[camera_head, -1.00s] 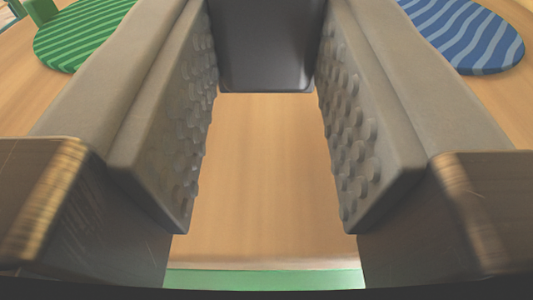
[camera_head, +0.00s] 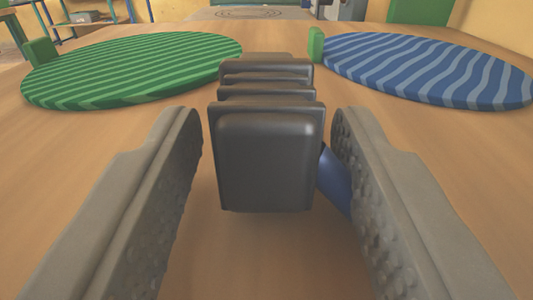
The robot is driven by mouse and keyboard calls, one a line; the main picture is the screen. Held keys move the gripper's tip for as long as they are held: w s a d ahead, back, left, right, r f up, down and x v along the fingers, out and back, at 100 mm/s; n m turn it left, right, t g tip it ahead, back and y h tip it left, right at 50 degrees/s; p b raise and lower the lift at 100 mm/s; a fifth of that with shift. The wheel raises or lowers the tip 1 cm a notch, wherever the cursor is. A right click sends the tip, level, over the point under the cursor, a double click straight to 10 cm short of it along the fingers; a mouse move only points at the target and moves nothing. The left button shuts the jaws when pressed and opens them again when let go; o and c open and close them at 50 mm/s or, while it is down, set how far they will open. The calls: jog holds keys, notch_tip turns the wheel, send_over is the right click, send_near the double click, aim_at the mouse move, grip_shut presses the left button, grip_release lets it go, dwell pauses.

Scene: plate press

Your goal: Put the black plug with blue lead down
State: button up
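The black plug (camera_head: 268,160) is in the middle of the head camera view, between the fingers of my gripper (camera_head: 267,165). It is a ribbed black block that appears upright on the wooden table (camera_head: 270,260). A gap shows on each side of it, so the fingers are apart from it. Part of its blue lead (camera_head: 335,180) shows at its right, partly hidden behind the right finger. My gripper is open.
A green striped round mat (camera_head: 130,68) lies beyond the plug at left, and a blue wavy-striped round mat (camera_head: 430,68) at right. Small green blocks (camera_head: 316,45) stand at their edges. A green panel (camera_head: 420,12) stands at the back right. Bare wood lies around the plug.

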jog(key=shift+r, duration=0.2)
jog(key=s, duration=1.2)
jog(key=shift+f, duration=0.1)
